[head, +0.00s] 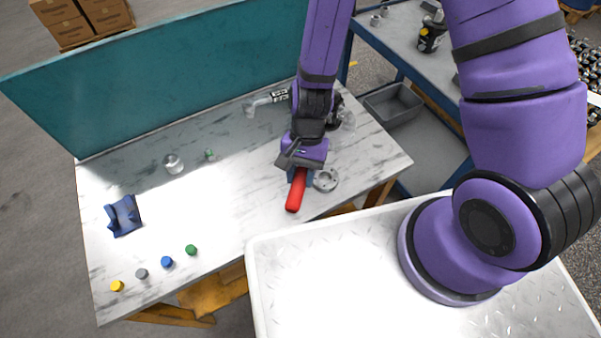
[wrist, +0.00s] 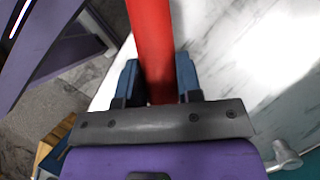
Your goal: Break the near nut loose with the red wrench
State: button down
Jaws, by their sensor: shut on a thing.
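The red wrench (head: 297,190) shows as a red handle pointing toward the near edge of the marble-topped table. My gripper (head: 298,172) is over the right part of the table and is shut on the red wrench. In the wrist view the blue fingers (wrist: 158,85) sit on either side of the red handle (wrist: 151,40). The far end of the wrench is hidden under my gripper in the head view. A grey round flanged part (head: 326,180) lies just right of the handle. I cannot make out the near nut.
The table (head: 235,215) also holds a blue holder (head: 124,215), a metal cylinder (head: 173,163), and several small coloured caps along the near left edge. A teal panel (head: 190,75) stands along the back. A grey bin (head: 393,104) sits on a cart at right.

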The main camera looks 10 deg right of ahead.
jog(key=shift+d+f, duration=0.1)
jog(key=shift+d, duration=0.1)
jog(key=shift+d, duration=0.25)
jog(key=shift+w+a, duration=0.1)
jog(key=shift+a, duration=0.15)
jog(key=shift+w+a+r, duration=0.1)
jog(key=shift+r, duration=0.25)
